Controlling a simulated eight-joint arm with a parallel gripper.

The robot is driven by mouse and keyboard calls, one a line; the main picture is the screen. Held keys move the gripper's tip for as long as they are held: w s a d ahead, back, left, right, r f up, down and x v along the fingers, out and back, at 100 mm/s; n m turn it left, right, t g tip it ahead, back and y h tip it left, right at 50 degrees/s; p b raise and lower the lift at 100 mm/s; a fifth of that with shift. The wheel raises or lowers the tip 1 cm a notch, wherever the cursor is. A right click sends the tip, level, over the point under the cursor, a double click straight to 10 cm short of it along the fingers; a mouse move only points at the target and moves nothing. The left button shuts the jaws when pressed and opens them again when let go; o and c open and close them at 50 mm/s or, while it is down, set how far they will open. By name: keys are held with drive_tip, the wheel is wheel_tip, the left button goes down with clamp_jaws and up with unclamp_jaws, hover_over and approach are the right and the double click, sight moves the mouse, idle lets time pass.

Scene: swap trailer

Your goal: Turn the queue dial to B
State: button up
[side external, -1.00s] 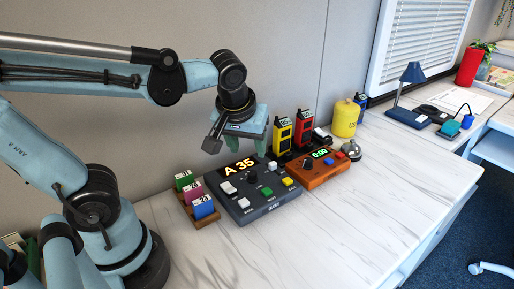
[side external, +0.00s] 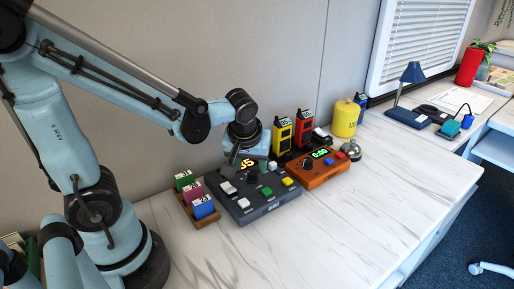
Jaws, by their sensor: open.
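The dark grey queue console (side external: 268,210) sits on the counter with white, green and yellow buttons. Its lit display (side external: 246,163) is partly covered by my gripper, and only "35" shows. My gripper (side external: 249,174) is low over the upper middle of the console, pointing down, with its jaws open. The black queue dial is in the area under my gripper and is mostly hidden. I cannot tell whether the fingers touch it or stand around it.
A rack of green, pink and blue number blocks (side external: 203,207) stands left of the console. An orange timer box (side external: 320,173) is close on the right. Yellow (side external: 283,135) and red (side external: 303,127) handsets, a yellow canister (side external: 346,118) and a bell (side external: 350,150) stand behind. The front counter is clear.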

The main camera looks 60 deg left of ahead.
sight(252, 172)
drive_tip(key=shift+x, duration=1.8)
clamp_jaws()
drive_tip(key=shift+m, duration=0.4)
drive_tip(key=m+h, duration=0.1)
drive_tip(key=m, duration=0.2)
drive_tip(key=shift+s+a+t, duration=0.1)
drive_tip(key=shift+t, duration=0.3)
drive_tip(key=shift+a+m+t+h, duration=0.15)
drive_tip(key=shift+m+h, duration=0.4)
drive_tip(key=shift+m, duration=0.7)
drive_tip(key=shift+d+m+t+h, duration=0.15)
drive_tip(key=shift+m+h, duration=0.4)
drive_tip(key=shift+m, duration=0.7)
drive_tip(key=shift+a, duration=0.1)
